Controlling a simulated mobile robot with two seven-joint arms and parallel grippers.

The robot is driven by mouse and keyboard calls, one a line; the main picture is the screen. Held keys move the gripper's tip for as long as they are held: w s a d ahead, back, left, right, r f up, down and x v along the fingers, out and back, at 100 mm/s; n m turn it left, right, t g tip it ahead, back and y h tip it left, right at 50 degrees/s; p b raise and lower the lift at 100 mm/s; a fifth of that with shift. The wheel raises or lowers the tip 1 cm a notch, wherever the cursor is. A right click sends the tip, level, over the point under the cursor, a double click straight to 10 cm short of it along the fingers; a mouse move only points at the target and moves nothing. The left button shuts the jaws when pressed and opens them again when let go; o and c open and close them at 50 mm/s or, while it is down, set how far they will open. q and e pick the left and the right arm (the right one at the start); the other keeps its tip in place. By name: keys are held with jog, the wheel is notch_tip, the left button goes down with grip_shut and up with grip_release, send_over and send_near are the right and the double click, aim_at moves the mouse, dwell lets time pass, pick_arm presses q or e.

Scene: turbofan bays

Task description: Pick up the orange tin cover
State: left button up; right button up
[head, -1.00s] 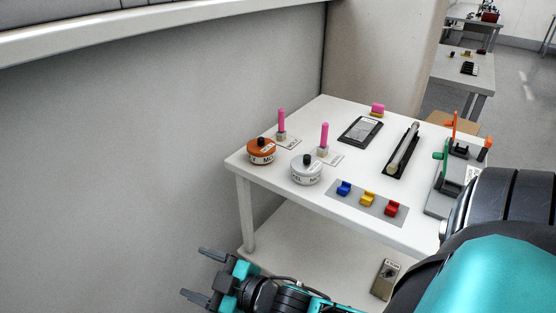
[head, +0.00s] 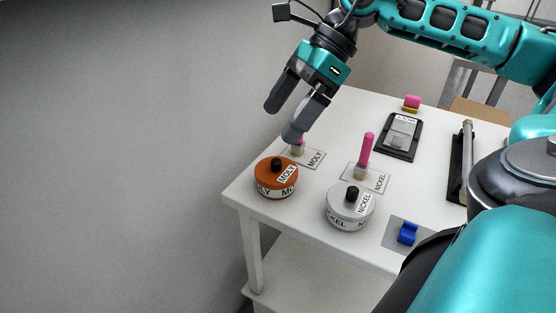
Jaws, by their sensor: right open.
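The orange tin (head: 277,184) stands at the left front corner of the white table. Its orange cover (head: 268,170) is on top, with a black knob (head: 277,164) and a MOLY label. My right gripper (head: 281,122) is open and empty, above and behind the orange tin, with its fingers pointing down and left. One fingertip overlaps the pink-handled brush by the MOLY card in the picture. The gripper appears clear of the cover. My left gripper is not in view.
A grey NICKEL tin (head: 350,206) stands right of the orange tin. A pink-handled brush (head: 365,155) stands on the NICKEL card. A blue block (head: 407,233) and a black-framed device (head: 399,136) are farther right. A wall bounds the left side.

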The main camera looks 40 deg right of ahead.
jog(key=h, duration=0.2)
send_near(276, 160)
jog(key=v, duration=0.2)
jog(key=x, duration=0.3)
jog(key=b+x, duration=0.1)
jog(key=x, duration=0.2)
jog(key=shift+w+d+f, duration=0.15)
jog(key=shift+f, duration=0.15)
jog(key=x, duration=0.4)
jog(key=shift+a+f+b, duration=0.2)
jog(key=shift+a+b, duration=0.1)
jog(key=shift+b, duration=0.1)
jog(key=shift+w+a+f, duration=0.1)
jog(key=shift+a+f, duration=0.15)
jog(key=shift+f, duration=0.25)
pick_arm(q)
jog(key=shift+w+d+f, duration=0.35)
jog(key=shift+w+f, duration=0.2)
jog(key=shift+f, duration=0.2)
pick_arm(e)
jog(key=shift+c, duration=0.5)
jog(key=c, duration=0.7)
